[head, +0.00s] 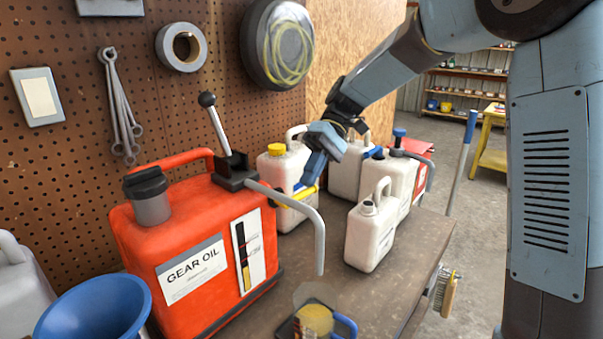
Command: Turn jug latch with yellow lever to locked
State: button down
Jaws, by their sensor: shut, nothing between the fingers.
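A white jug (275,172) with a yellow cap stands on the bench behind the large red gear oil can. A yellow lever (304,193) shows at its right side, slanting up to the right. My gripper (307,182) comes down from the upper right, with its blue fingers shut and empty. Its tips are right at the yellow lever in this view; I cannot tell if they touch it. The fingers hide part of the jug and lever, and the latch markings are too small to read.
The red gear oil can (190,235) with its pump handle and bent grey spout (318,240) stands front left. A small white jug (370,232) and jugs with blue parts (400,180) stand to the right. A blue funnel (95,308) and a measuring cup (316,318) are in front.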

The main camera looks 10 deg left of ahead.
jog(key=w+f+v, duration=0.1)
jog(key=v, duration=1.1)
jog(key=shift+a+r, duration=0.1)
jog(key=shift+a, duration=0.05)
